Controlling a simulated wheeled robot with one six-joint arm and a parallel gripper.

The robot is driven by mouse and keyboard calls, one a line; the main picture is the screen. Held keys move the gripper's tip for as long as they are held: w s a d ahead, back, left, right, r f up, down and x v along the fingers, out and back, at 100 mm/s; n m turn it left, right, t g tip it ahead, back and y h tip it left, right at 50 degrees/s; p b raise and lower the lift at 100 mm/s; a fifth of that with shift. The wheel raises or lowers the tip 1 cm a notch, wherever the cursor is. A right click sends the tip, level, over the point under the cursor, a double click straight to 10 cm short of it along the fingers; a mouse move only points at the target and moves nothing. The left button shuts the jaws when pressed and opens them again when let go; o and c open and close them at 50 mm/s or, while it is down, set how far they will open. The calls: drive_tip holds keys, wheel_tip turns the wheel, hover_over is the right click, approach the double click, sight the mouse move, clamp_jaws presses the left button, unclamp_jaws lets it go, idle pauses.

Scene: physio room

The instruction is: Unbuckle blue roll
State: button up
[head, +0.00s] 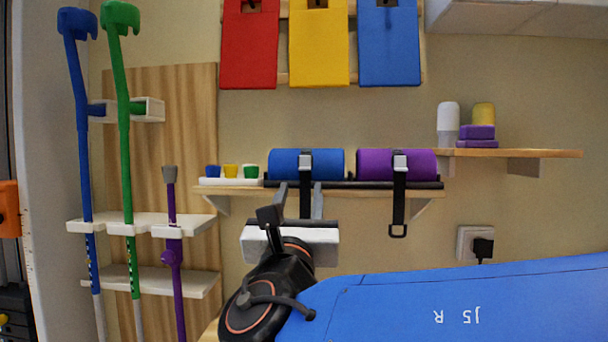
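The blue roll (275,163) lies on the wall shelf (365,190) in the head view. A dark strap (306,201) goes over it, with a pale buckle (306,160) at its front. The strap hangs below the shelf edge, and its lower end is hidden behind my gripper. My gripper (299,196) is in front of and below the blue roll, its two fingers pointing up. The fingers are apart, with the hanging strap showing between them. I cannot tell whether either finger touches the strap.
A purple roll (372,165) with its own buckled strap (399,203) lies close on the right. A white tray of small coloured cups (230,172) stands on the left. Crutches (127,180) stand further left. A socket with plug (481,245) is at right.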

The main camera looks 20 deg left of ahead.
sight(305, 163)
drive_tip(key=x, duration=0.8)
drive_tip(key=shift+w+a, duration=0.15)
drive_tip(key=shift+w, duration=0.15)
drive_tip(key=shift+r, duration=0.1)
clamp_jaws()
